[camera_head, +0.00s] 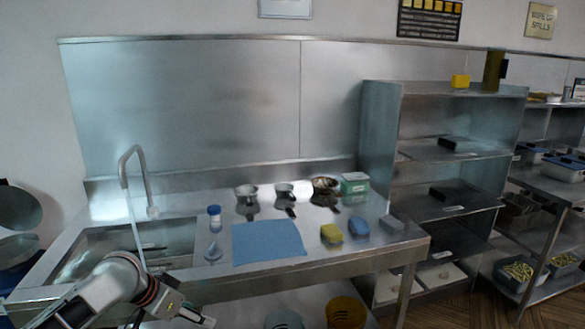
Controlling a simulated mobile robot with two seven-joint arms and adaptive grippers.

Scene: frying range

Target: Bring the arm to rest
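My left arm comes in at the bottom left, and its gripper (198,316) is low in front of the sink counter's front edge. The fingers are small and seen from the side, so I cannot tell whether they are open or shut. I see nothing clearly held in them. My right arm and gripper are not in view.
A yellow bucket (345,313) stands below. Shelves (450,206) stand right.

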